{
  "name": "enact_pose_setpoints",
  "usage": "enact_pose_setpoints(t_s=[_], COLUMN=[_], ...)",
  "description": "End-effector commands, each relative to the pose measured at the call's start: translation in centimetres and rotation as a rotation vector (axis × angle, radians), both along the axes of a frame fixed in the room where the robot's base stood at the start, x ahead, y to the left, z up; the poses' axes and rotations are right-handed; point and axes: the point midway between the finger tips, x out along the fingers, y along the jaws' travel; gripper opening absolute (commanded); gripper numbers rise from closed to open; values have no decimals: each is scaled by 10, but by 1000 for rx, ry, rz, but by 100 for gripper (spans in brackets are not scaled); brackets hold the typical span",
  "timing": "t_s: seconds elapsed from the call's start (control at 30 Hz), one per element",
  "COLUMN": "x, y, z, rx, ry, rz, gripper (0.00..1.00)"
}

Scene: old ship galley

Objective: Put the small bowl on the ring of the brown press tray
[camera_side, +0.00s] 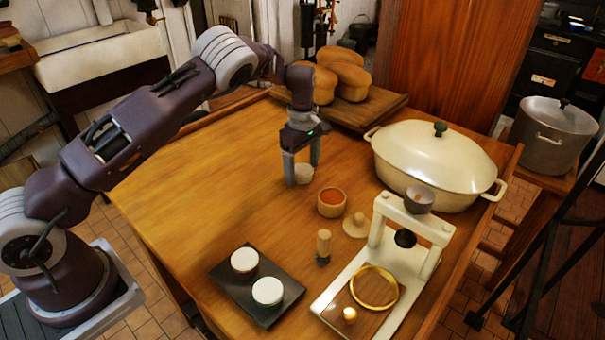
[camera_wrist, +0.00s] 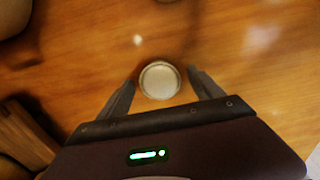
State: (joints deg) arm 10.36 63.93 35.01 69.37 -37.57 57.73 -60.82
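A small pale grey round bowl (camera_side: 304,175) stands on the wooden table below my gripper (camera_side: 303,172). In the wrist view the bowl (camera_wrist: 160,81) lies between the fingertips of my gripper (camera_wrist: 162,77). The fingers are open, one on each side, with narrow gaps visible; contact is not clear. The brown press tray (camera_side: 374,318) lies at the front right on the white press base. A gold ring (camera_side: 392,301) lies on the tray, with bare wood inside it.
An orange-filled bowl (camera_side: 331,204), a wooden tamper (camera_side: 324,244) and a knobbed piece (camera_side: 354,227) stand between. A black tray (camera_side: 285,311) holds two white-topped rounds. A cream pot (camera_side: 435,160) stands behind.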

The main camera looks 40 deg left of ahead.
Motion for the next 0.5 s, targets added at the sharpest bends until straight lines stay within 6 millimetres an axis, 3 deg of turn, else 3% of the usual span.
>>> enact_pose_setpoints(t_s=[0.03, 0.3, 0.37, 0.5], x=[0, 0, 0, 0], y=[0, 0, 0, 0], z=[0, 0, 1, 1], rx=[0, 0, 0, 0], ry=[0, 0, 0, 0], rz=[0, 0, 0, 0], gripper=[64, 11, 2, 2])
